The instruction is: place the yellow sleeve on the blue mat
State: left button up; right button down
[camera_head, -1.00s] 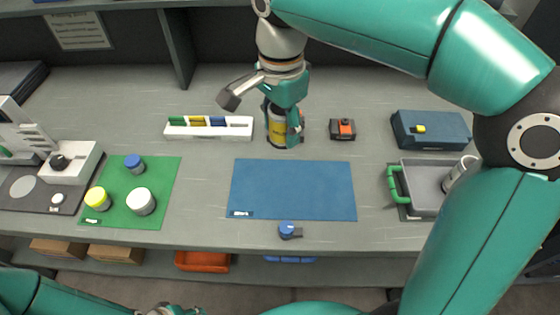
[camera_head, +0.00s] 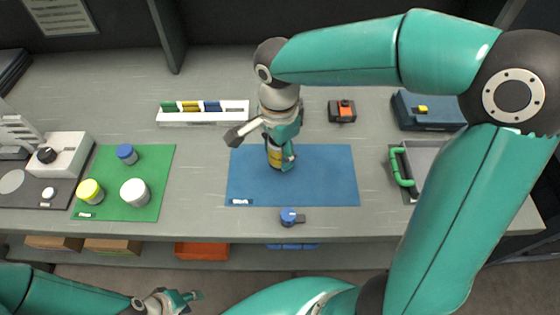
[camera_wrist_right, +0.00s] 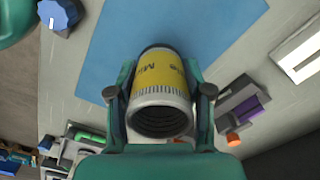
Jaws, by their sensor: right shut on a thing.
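The yellow sleeve (camera_head: 275,157), a short cylinder with a yellow printed band, is gripped by my right gripper (camera_head: 282,158). In the right wrist view the sleeve (camera_wrist_right: 162,78) sits between the two fingers, its dark, ridged open end facing the camera. The blue mat (camera_head: 325,180) lies flat at the middle of the bench. The sleeve is upright over the mat's back part, left of centre; I cannot tell whether it touches the mat. The mat also shows in the wrist view (camera_wrist_right: 110,55). My left gripper (camera_head: 175,298) is low at the front, away from the bench top, its opening unclear.
A white rack (camera_head: 203,118) with coloured pieces stands behind the mat. A green mat (camera_head: 150,170) with several jars lies left. A blue knob (camera_head: 290,217) is at the front edge. An orange-and-black device (camera_head: 342,111), a blue box (camera_head: 405,112) and a green-handled tray (camera_head: 432,155) are right.

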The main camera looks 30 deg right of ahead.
aim_at(279, 173)
jog(key=shift+f, duration=2.2)
jog(key=shift+f, duration=0.1)
jog(key=shift+c, duration=2.4)
grip_release()
jog(key=shift+s, duration=0.1)
notch_tip(279, 173, up, 12)
